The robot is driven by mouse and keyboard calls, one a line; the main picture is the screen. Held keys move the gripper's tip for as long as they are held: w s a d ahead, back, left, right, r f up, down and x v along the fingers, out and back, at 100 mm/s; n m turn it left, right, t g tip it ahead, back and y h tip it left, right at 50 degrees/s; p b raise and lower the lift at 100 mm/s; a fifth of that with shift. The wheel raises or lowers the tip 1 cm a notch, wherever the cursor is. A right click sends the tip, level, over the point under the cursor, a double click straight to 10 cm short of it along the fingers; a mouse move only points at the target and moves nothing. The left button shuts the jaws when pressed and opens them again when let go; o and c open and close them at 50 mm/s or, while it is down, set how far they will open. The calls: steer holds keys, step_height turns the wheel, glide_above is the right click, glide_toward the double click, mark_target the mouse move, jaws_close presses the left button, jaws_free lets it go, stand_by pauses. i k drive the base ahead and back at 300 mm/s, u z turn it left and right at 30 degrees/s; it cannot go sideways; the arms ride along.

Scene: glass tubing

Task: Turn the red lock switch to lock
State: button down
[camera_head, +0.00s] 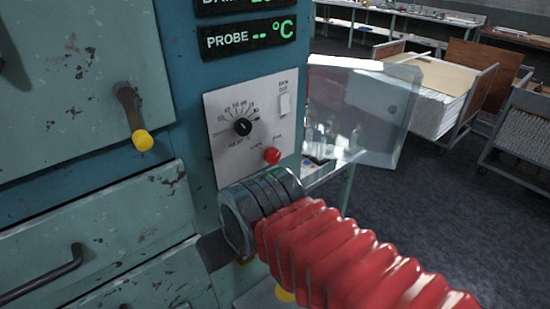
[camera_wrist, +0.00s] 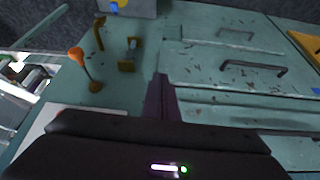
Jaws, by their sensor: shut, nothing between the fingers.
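A round red knob (camera_head: 272,156) sits at the lower right of the white control panel (camera_head: 222,165), with small unreadable lettering beside it. I take it for the lock switch, but its setting cannot be read. My gripper (camera_head: 213,252) is below the panel, mostly hidden behind my metal wrist, and apart from the red knob. In the wrist view my gripper's fingers (camera_wrist: 160,88) are together and empty, in front of the teal cabinet. An orange-red ball on a stalk (camera_wrist: 76,54) stands to their left; I cannot tell whether it is a switch.
A black dial (camera_head: 242,127) and a white rocker (camera_head: 285,104) share the panel. A lever with a yellow ball (camera_head: 143,140) is to its left. A clear open guard (camera_head: 385,115) juts out to the right. Drawer handles (camera_head: 45,275) protrude at lower left.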

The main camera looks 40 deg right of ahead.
mark_target(273, 156)
steer(key=z, duration=0.5)
steer(key=k, duration=1.3)
steer(key=u, duration=0.55)
steer(key=i, duration=1)
